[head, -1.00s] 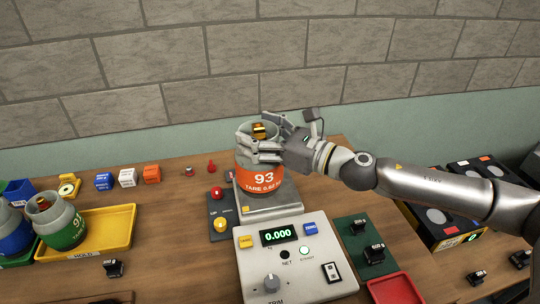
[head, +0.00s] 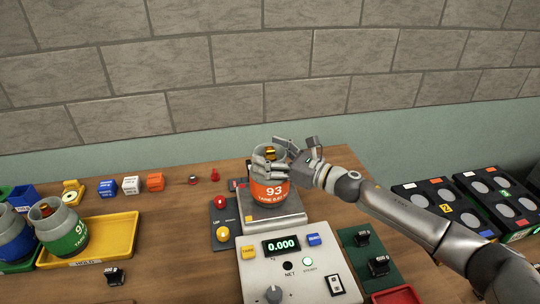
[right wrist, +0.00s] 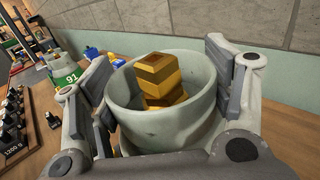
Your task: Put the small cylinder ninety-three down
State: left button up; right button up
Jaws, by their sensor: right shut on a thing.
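The small cylinder ninety-three (head: 272,192) is grey with an orange band marked 93 and a brass valve (head: 270,152) inside its collar. It is upright over the scale plate (head: 272,221); whether its base touches the plate I cannot tell. My right gripper (head: 275,155) is shut on its grey collar. In the right wrist view the gripper's fingers (right wrist: 165,100) flank the collar (right wrist: 170,122), with the brass valve (right wrist: 158,78) inside. The scale's display (head: 281,246) reads 0.000. My left gripper is not in view.
A yellow tray (head: 118,243) with a green cylinder (head: 62,228) stands at the left, beside a blue cylinder (head: 14,236). Black weights (head: 378,265) stand on a green mat right of the scale's console (head: 300,281). Coloured blocks (head: 131,185) lie at the back.

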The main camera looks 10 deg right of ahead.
jog(key=shift+w+f, duration=0.1)
jog(key=shift+f, duration=0.1)
jog(key=shift+f, duration=0.2)
jog(key=o, duration=2.1)
jog(key=shift+f, duration=0.1)
jog(key=shift+d, duration=0.1)
